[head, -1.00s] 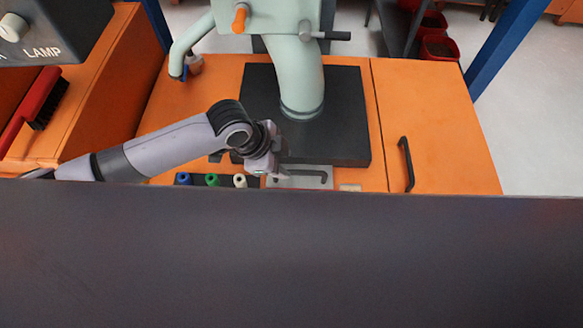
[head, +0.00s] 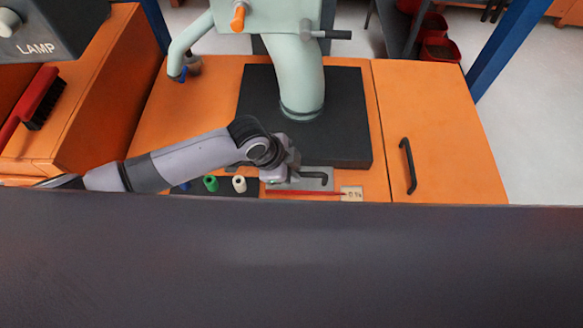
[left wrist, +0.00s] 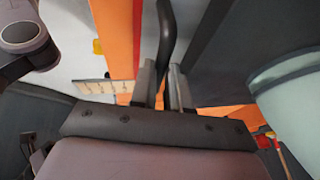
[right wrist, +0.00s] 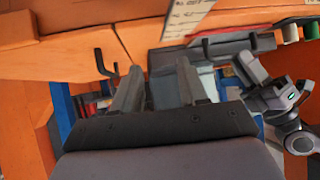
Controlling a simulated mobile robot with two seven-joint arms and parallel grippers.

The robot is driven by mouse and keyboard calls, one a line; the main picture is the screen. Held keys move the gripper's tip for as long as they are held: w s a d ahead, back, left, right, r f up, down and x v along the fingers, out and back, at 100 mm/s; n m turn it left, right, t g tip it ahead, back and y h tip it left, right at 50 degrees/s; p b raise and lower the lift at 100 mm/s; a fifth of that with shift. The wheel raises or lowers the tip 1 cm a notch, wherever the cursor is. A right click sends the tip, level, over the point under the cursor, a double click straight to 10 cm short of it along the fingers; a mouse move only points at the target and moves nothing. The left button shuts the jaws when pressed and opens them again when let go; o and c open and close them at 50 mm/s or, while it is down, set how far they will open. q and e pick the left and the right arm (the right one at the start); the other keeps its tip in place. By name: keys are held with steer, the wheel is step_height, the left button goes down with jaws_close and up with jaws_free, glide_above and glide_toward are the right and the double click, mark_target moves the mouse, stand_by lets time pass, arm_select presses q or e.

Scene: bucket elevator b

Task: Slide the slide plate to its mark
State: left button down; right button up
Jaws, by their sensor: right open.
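The slide plate (head: 324,184) is a flat grey plate at the front of the orange bench, with a black bar handle (head: 315,176). A red line (head: 300,193) and a small pale label (head: 351,194) lie along its front side. My left gripper (head: 291,178) is at the left part of the handle. In the left wrist view the handle (left wrist: 166,35) runs between my left fingers (left wrist: 162,80), which are close around it; whether they press on it is unclear. My right gripper (right wrist: 158,75) is open and empty. It is not seen in the head view.
A black base block (head: 345,148) with a pale green column (head: 302,85) stands behind the plate. A dark tray (head: 220,186) with coloured spools is at the left. A black door handle (head: 407,165) is at the right. A dark edge covers the foreground.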

arm_select(q)
steer(key=shift+s, duration=0.1)
steer(key=shift+s+r+p, duration=0.15)
steer(key=shift+s+p, duration=0.45)
steer(key=shift+p, duration=0.2)
steer(key=shift+s+p, duration=0.5)
steer(key=shift+s, duration=0.1)
steer(key=shift+f, duration=0.2)
arm_select(e)
steer(key=shift+d+r, duration=0.4)
steer(key=shift+r, duration=0.3)
steer(key=shift+s, duration=0.15)
arm_select(q)
steer(key=c, duration=1.1)
jaws_free()
arm_select(e)
steer(key=shift+s+a+f, duration=0.1)
steer(key=shift+f, duration=0.05)
arm_select(q)
steer(key=shift+r, duration=0.1)
